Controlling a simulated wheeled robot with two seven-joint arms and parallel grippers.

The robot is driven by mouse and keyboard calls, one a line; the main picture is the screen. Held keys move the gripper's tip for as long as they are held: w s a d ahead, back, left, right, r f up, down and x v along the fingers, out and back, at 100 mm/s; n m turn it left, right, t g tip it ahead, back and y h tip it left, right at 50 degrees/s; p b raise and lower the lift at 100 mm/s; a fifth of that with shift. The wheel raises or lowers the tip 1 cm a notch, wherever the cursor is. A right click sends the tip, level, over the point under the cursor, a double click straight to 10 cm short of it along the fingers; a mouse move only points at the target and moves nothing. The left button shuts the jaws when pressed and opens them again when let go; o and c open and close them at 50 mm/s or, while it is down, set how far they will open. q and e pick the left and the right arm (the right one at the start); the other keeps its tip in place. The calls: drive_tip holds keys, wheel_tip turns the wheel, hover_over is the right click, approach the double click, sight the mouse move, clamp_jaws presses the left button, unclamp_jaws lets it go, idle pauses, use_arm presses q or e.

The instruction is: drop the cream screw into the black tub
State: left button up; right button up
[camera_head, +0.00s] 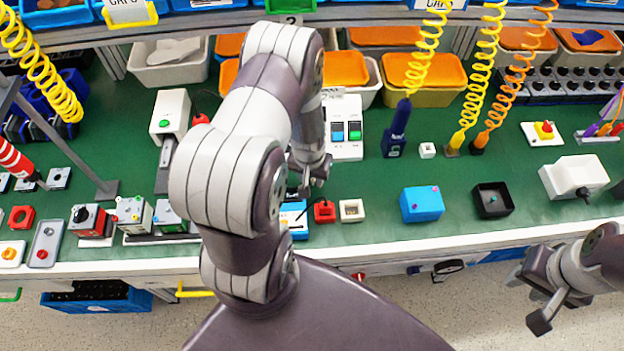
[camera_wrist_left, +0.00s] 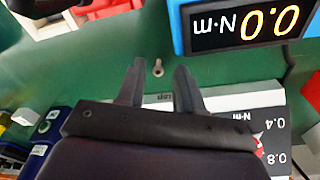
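The cream screw (camera_wrist_left: 158,67) shows in the left wrist view as a small pale piece on the green surface, in line with the gap between my left fingertips. I cannot make it out in the head view. My right gripper (camera_head: 528,300) is open and empty off the bench's front edge, below the tub.
Between my left gripper and the tub stand a red box (camera_head: 324,211), a white box (camera_head: 351,210) and a blue box (camera_head: 422,203). A blue torque display (camera_wrist_left: 240,25) lies beside the left fingers.

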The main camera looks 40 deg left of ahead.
use_arm(q)
drive_tip(key=shift+w+f, duration=0.15)
drive_tip(key=shift+f, duration=0.55)
drive_tip(key=shift+w+f, duration=0.15)
drive_tip(key=shift+w, duration=0.1)
drive_tip(key=shift+s, duration=0.1)
clamp_jaws()
